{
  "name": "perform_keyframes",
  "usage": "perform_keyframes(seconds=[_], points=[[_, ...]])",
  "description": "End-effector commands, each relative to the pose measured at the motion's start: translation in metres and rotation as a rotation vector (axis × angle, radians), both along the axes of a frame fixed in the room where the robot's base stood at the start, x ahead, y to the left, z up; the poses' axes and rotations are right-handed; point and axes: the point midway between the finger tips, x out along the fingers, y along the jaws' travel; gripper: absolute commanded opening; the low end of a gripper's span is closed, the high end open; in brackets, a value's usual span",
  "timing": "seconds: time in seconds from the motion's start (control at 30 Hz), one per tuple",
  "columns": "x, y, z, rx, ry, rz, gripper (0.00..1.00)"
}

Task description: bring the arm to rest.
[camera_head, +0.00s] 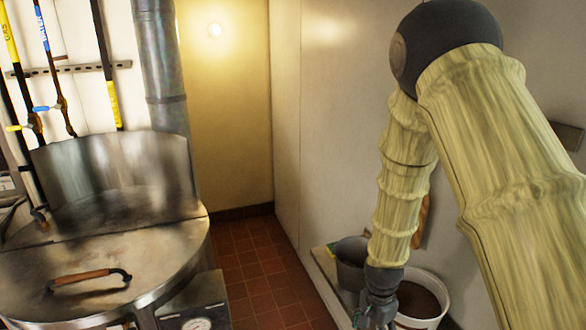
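My arm, in a pale yellow ribbed sleeve with a dark grey elbow, rises on the right of the head view and bends down. My gripper (376,308) is at the bottom edge of the picture, pointing down. It is in front of a white bucket and a grey pot. Its fingertips are small and partly cut off by the frame edge, so I cannot tell whether it is open, shut or holding anything.
A large steel kettle (150,250) with a wooden-handled lid (90,277) stands at left. A grey pot (350,262) and a white bucket (437,290) sit by the right wall. Pipes (105,65) line the back left wall. The red tile floor (255,265) between is clear.

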Motion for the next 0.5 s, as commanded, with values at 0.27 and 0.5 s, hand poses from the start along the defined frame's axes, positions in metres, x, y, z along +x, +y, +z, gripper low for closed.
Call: perform_keyframes(seconds=[0.27,0.5], points=[[-0.073,-0.015,-0.103,-0.015,0.017,0.219,0.78],[-0.148,-0.024,-0.198,-0.009,0.038,0.482,0.78]])
